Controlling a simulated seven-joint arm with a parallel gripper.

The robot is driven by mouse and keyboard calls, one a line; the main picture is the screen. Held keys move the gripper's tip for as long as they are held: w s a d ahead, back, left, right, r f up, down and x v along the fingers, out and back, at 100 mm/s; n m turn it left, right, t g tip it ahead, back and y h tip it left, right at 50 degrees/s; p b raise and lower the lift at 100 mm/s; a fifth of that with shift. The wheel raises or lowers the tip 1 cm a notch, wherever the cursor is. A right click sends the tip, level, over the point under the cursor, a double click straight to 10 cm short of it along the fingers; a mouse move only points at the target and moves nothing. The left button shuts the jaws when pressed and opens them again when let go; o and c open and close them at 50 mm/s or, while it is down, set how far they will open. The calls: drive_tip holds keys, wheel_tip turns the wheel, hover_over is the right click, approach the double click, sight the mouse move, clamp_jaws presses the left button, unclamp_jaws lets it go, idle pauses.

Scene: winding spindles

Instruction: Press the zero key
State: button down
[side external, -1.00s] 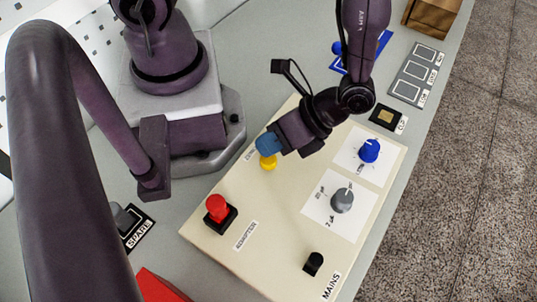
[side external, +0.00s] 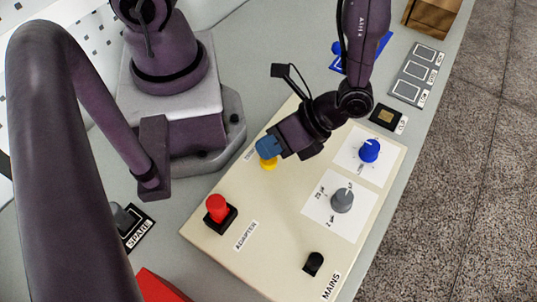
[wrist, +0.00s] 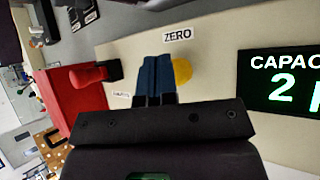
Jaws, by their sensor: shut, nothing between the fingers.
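The zero key is a round yellow button (side external: 268,164) on the cream panel (side external: 215,258). In the wrist view the yellow button (wrist: 183,71) is partly hidden behind my fingers, below a white ZERO label (wrist: 178,34). My gripper (side external: 267,146) has blue fingertips, closed together with nothing between them. The fingertips are right at the yellow button and overlap its upper part in the side view. In the wrist view my gripper (wrist: 155,65) lies just left of the button's visible part. I cannot tell whether they touch.
A lit display (wrist: 285,80) shows CAPAC and 2 in the wrist view. A red box (side external: 160,287) stands at the near edge.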

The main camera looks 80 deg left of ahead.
drive_tip(key=shift+f, duration=0.5)
idle(0.4)
drive_tip(key=shift+r, duration=0.9)
drive_tip(key=shift+r, duration=2.55)
